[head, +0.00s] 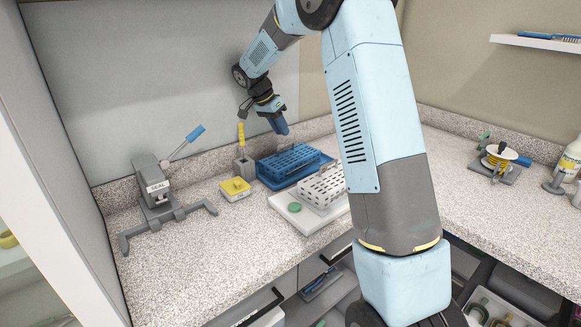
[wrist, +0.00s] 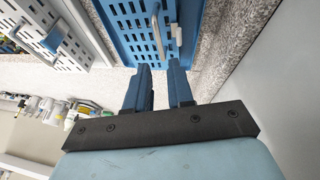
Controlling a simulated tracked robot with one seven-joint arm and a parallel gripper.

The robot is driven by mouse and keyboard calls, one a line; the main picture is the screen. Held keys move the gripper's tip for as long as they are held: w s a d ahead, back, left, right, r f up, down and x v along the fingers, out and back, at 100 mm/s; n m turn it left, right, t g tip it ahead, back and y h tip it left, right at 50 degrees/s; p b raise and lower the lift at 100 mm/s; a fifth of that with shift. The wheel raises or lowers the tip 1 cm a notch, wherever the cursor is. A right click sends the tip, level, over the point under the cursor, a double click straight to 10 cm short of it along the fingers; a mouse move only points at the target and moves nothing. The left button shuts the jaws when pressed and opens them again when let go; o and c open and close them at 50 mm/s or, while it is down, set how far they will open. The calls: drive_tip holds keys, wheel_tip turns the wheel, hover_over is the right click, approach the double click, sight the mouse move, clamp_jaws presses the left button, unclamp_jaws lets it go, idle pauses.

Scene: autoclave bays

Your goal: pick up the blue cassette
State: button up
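The blue cassette (head: 288,160) is a slotted box on the counter against the back wall, in or on a blue tray. In the wrist view the blue cassette (wrist: 127,22) shows at the top, with a light metal bar or handle along it. My gripper (head: 281,129) hangs above the cassette in the head view, apart from it and pointing down. In the wrist view my gripper (wrist: 160,68) has its two blue fingers apart, with nothing between them. The cassette's far side is out of the wrist view.
A white slotted cassette (head: 323,188) stands on a white board (head: 300,219) close in front, beside a green disc (head: 294,207). A sealer (head: 155,190) is further left. The front left counter is clear.

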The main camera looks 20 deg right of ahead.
drive_tip(key=shift+x, duration=3.15)
drive_tip(key=shift+w, duration=0.2)
clamp_jaws()
drive_tip(key=shift+d, duration=0.1)
